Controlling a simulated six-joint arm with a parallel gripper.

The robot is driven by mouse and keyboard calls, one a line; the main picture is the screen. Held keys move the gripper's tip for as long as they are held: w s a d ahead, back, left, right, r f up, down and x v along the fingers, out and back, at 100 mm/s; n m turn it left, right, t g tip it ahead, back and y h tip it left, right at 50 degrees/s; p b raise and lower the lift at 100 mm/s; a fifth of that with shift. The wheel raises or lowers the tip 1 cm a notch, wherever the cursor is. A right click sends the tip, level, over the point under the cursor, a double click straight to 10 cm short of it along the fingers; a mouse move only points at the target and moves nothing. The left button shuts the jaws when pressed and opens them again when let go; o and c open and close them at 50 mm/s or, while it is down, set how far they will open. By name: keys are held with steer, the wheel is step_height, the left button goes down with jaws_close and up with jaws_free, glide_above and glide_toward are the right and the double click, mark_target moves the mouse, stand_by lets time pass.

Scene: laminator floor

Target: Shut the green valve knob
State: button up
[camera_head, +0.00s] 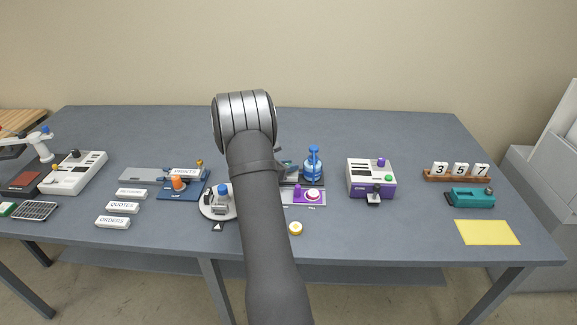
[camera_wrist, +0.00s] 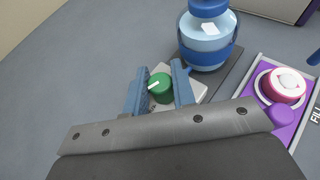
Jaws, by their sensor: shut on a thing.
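The green valve knob (camera_wrist: 161,90) sits on a pale grey base (camera_wrist: 186,97) in the wrist view, with a white mark on its top. My gripper (camera_wrist: 160,68) has its two blue fingers on either side of the knob and is shut on it. In the head view my arm hides the knob and most of the gripper.
A blue bottle (camera_wrist: 207,42) stands close beyond my right finger on a dark plate; it also shows in the head view (camera_head: 313,164). A purple tray (camera_wrist: 290,119) with a red-and-white button lies to the right. A purple-and-white box (camera_head: 371,178) stands farther right.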

steer(key=shift+t, duration=0.3)
steer(key=shift+d+r+n+t+y, duration=0.1)
steer(key=shift+n+t+y, duration=0.6)
steer(key=shift+n+y, duration=0.45)
steer(key=shift+n+t+y, duration=0.5)
steer(key=shift+n+y, duration=0.55)
steer(key=o, duration=1)
